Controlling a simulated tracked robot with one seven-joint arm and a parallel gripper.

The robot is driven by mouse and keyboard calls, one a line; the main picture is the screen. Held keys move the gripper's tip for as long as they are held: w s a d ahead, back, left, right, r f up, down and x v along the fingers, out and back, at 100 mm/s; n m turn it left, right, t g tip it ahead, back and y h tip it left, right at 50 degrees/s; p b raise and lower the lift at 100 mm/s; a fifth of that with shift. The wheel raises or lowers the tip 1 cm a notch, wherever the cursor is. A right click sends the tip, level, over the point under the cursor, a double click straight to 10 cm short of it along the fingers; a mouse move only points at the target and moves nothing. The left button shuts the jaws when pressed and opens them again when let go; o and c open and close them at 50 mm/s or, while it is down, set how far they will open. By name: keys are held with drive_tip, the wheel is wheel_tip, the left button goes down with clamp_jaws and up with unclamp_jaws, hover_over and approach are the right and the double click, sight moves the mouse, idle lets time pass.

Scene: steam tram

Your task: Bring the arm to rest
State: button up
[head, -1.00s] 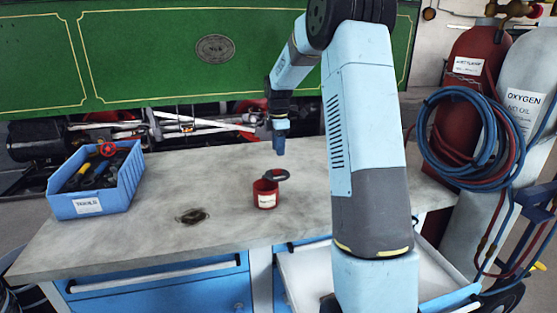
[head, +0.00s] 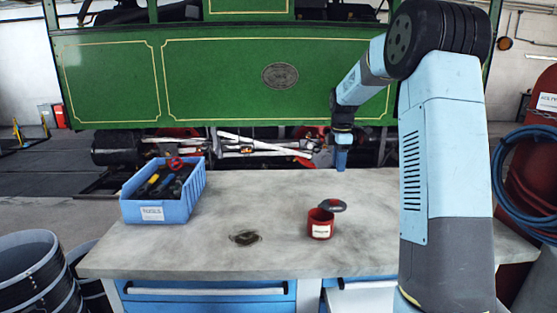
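My arm rises at the right of the head view and bends over the grey workbench (head: 200,252). My gripper (head: 341,164) hangs pointing down above the far part of the bench, apart from everything on it. Its fingers look close together, but they are too small to tell open from shut. I see nothing held in it. Below it stands a small red pot (head: 320,228) with a white label. A dark round lid (head: 333,206) with a red middle is just behind the pot, and I cannot tell whether they touch.
A blue tool bin (head: 152,212) with several tools stands at the bench's left. The green tram (head: 210,80) stands behind. Dark drums (head: 35,270) are at lower left, hoses (head: 528,180) and a red cylinder at right.

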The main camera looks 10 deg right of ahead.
drive_tip(key=s+a+r+m+t, duration=0.1)
drive_tip(key=s+a+r+m, duration=0.25)
drive_tip(key=s, duration=0.35)
drive_tip(key=s+a+r+m+t, duration=0.1)
drive_tip(key=s+a+r+m, duration=0.1)
drive_tip(key=s+r, duration=0.3)
drive_tip(key=s+a+r+m+t, duration=0.1)
drive_tip(key=s+a+r+m, duration=0.15)
drive_tip(key=s, duration=0.55)
drive_tip(key=s+a+f+m+t, duration=0.1)
drive_tip(key=s+m, duration=0.3)
drive_tip(key=s, duration=0.6)
drive_tip(key=s+a+f+m+t, duration=0.1)
drive_tip(key=s+m, duration=0.4)
drive_tip(key=s, duration=0.5)
drive_tip(key=shift+s+a+f+t, duration=0.3)
drive_tip(key=shift+s+f, duration=0.1)
drive_tip(key=shift+f, duration=0.1)
drive_tip(key=shift+d, duration=0.1)
